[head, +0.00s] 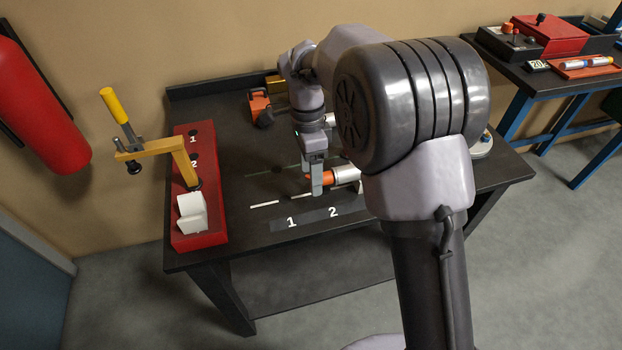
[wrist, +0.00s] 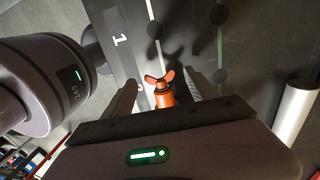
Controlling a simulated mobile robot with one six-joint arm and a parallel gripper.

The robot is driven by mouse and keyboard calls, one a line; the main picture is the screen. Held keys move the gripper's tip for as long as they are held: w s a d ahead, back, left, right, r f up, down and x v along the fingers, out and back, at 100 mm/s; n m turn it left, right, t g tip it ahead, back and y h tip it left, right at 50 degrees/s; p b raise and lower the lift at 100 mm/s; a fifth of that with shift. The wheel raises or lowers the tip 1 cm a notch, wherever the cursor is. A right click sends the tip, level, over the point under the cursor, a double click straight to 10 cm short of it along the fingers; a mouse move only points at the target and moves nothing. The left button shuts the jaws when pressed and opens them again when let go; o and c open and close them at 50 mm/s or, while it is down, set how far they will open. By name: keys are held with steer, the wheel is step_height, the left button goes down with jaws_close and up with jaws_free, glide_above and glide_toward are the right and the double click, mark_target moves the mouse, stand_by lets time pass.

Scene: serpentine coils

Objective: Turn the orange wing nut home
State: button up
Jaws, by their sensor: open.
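The orange wing nut (wrist: 159,79) shows in the wrist view with its two wings spread to left and right, above an orange body (wrist: 163,99). My gripper (wrist: 162,81) is open, with one finger on each side of the wing nut and a visible gap on both sides. In the head view my gripper (head: 316,187) points down over the dark table, beside an orange and silver cylindrical part (head: 345,175). My finger hides part of the orange there, and I cannot make out the wings.
Labels 1 and 2 (head: 312,218) mark the table's front, near a white line. A red base (head: 198,238) with a yellow-handled clamp (head: 157,148) stands at the left. An orange tool (head: 260,107) lies at the back. The wrist view shows a pale cylinder (wrist: 297,108) at right.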

steer(key=shift+f, duration=0.1)
steer(key=c, duration=1.4)
steer(key=shift+f+b, duration=0.1)
steer(key=shift+b, duration=0.25)
